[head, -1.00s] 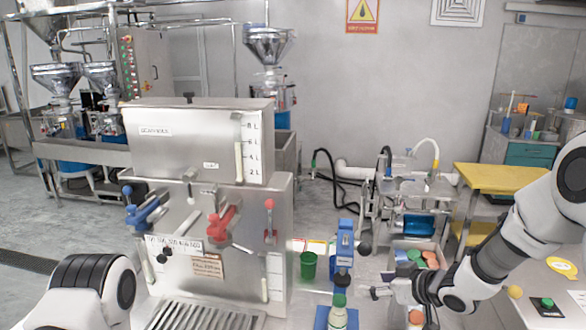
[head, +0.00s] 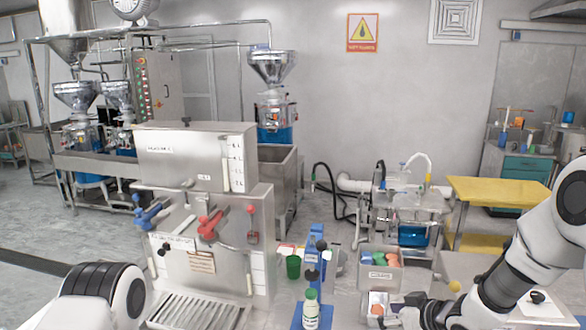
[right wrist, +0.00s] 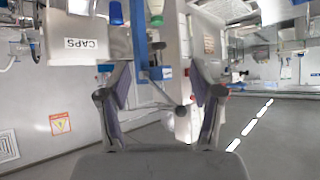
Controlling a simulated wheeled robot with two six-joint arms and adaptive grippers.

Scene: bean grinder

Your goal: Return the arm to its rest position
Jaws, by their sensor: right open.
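My right arm comes in from the right in the head view, bent at the elbow and reaching low toward the worktop. Its gripper (head: 392,311) is open at the bottom edge, in front of the caps box and right of the bottle. In the right wrist view the two fingers (right wrist: 164,95) stand apart with nothing held between them. A white bottle with a green cap (head: 311,313) stands upright by the blue stand (head: 313,270), apart from the gripper. Part of my left arm shows at the lower left; its gripper is out of view.
A steel machine with blue and red levers (head: 202,190) stands left. A green cup (head: 293,267) is behind the bottle. A yellow table (head: 500,191) is right.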

